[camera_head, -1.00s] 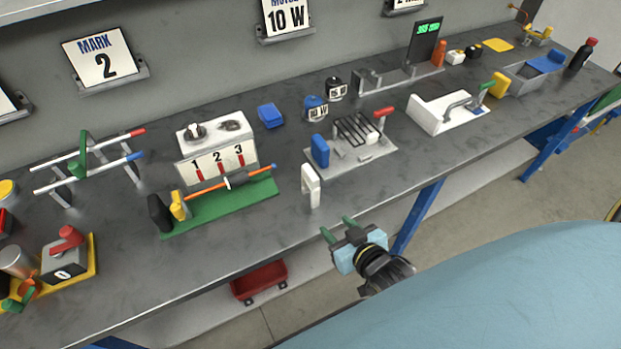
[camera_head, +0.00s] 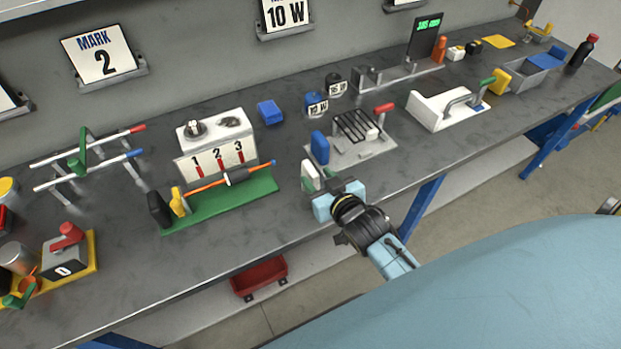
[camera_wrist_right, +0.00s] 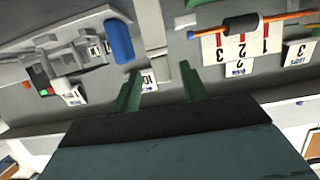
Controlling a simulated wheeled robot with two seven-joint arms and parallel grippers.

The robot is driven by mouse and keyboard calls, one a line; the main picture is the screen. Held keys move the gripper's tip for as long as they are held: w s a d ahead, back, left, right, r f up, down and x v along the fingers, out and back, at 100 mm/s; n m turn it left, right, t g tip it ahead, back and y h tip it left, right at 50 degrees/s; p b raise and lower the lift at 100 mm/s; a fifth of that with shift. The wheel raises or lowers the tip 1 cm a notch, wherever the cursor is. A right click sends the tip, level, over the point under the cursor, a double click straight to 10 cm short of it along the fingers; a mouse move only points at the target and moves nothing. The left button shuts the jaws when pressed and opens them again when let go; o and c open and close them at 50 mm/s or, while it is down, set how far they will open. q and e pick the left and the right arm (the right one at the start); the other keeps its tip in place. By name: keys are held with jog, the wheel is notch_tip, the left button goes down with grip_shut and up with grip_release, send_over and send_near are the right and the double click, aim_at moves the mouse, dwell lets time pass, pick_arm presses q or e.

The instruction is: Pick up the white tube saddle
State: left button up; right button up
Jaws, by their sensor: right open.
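The white tube saddle (camera_head: 311,171) stands upright near the front edge of the bench, just in front of the blue block. My right gripper (camera_head: 320,178) is at the saddle, its green fingers open and partly hiding it in the head view. In the right wrist view the white saddle (camera_wrist_right: 150,24) shows ahead of and between the two spread fingers of the gripper (camera_wrist_right: 160,72). I cannot tell whether either finger touches it. My left gripper is not in view.
The blue block (camera_head: 319,147) and grey plate with a wire rack (camera_head: 375,150) stand just behind the saddle. A green base (camera_head: 262,185) with an orange rod lies to the left. The bench front between them is clear. A red bin (camera_head: 260,275) is below.

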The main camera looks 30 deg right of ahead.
aim_at(311, 172)
jog(key=x, duration=0.4)
jog(key=shift+w+a, duration=0.1)
jog(key=shift+a, duration=0.05)
jog(key=shift+r, duration=0.1)
grip_shut()
